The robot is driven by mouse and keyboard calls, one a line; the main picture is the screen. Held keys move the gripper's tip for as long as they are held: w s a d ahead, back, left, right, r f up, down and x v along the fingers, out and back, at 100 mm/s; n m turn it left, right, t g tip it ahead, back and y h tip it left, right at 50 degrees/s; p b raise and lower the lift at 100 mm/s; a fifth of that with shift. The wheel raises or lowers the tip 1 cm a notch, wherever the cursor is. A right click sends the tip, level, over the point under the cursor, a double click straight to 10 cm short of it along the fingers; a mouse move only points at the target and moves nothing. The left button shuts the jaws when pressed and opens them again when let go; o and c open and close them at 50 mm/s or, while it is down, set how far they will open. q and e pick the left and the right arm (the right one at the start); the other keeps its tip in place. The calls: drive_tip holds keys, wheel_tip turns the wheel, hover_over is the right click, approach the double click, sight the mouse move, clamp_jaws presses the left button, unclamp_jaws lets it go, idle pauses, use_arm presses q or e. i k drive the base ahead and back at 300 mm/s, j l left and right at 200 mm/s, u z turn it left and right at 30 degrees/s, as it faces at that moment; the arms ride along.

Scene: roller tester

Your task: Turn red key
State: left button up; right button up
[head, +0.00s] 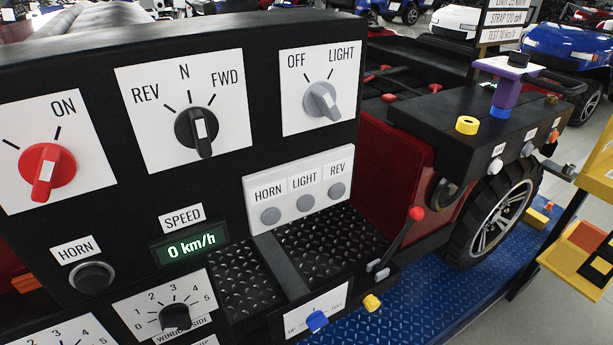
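The red key (47,172) is a round red rotary knob with a raised grip and a white mark. It sits on a white plate (88,170) at the left of the black control panel. The plate has an "ON" label at upper right and two tick marks, one toward the left and one under "ON". The grip stands near vertical, leaning slightly; I cannot tell which tick it selects. The speed display (190,244) reads 0 km/h. Neither of my grippers is in view.
Right of the key are a black REV/N/FWD knob (196,132) and a grey OFF/LIGHT knob (322,101). A horn button (92,277) and a numbered dial (174,316) lie below. A red-tipped lever (416,214) rises at right. The space before the key looks clear.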

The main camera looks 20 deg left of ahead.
sight(47, 167)
drive_tip(key=u, duration=1.3)
